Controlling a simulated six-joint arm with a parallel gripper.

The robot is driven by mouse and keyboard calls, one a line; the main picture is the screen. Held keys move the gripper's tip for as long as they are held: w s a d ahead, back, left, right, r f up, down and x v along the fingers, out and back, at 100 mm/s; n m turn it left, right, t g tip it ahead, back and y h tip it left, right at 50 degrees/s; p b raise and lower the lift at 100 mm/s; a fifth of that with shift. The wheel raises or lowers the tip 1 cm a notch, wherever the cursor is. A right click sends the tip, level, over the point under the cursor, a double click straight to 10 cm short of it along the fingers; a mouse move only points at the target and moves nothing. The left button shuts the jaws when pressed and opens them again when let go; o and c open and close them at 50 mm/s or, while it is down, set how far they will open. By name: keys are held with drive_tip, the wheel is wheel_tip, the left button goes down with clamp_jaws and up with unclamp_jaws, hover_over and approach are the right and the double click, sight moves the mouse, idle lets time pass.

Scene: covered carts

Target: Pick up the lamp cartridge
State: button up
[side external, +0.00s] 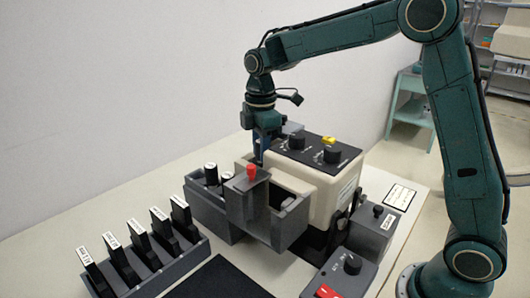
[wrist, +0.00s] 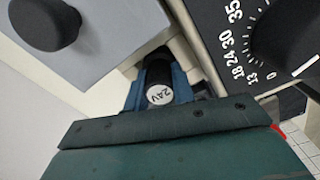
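The lamp cartridge (wrist: 160,73) is a dark cylinder with a white end marked 24V in the wrist view. My gripper (wrist: 159,90) has blue fingers on both sides of it. They look shut against its sides, with no clear gap. In the side external view my gripper (side external: 263,148) points down at the rear left of the beige lamp housing (side external: 325,190). The cartridge's lower part is hidden there, and I cannot tell whether it is lifted clear.
A grey holder (side external: 208,205) at the left has two white-topped cylinders (side external: 211,172). A rack of labelled slides (side external: 150,270) is at front left. Dark knobs (side external: 332,154) rise from the housing top, close to my gripper.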

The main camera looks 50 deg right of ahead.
drive_tip(key=shift+c, duration=1.4)
wheel_tip(320, 180, up, 20)
